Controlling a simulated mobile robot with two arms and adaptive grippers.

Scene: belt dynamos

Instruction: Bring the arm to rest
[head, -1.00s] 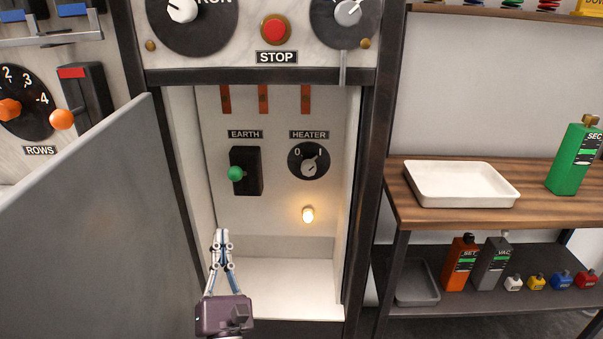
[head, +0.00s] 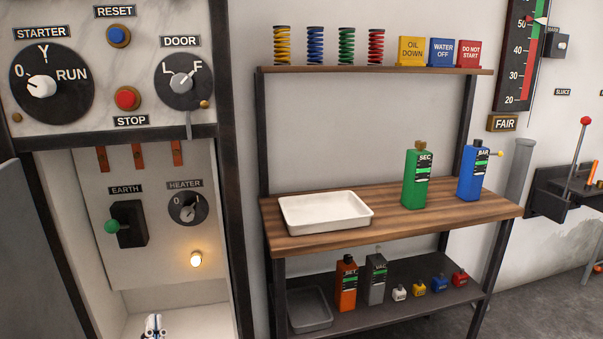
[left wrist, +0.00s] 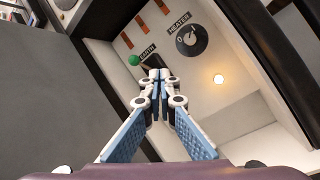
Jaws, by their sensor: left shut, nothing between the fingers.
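My left gripper (head: 154,325) shows only by its fingertips at the bottom edge of the head view, in front of the open cabinet's lower inside. In the left wrist view the left gripper (left wrist: 160,76) is shut and empty, its fingertips together. Behind them in that view are the green-knobbed EARTH lever (left wrist: 134,60) and the HEATER dial (left wrist: 190,40). The fingers look apart from both, though the tips overlap the EARTH switch in the picture. In the head view the EARTH lever (head: 112,226) points left. My right gripper is not in view.
The open cabinet door (head: 22,250) stands at the left. A lit lamp (head: 195,259) glows inside. A wooden bench (head: 420,222) to the right holds a white tray (head: 325,212), a green bottle (head: 417,178) and a blue bottle (head: 472,172). Floor shows at lower right.

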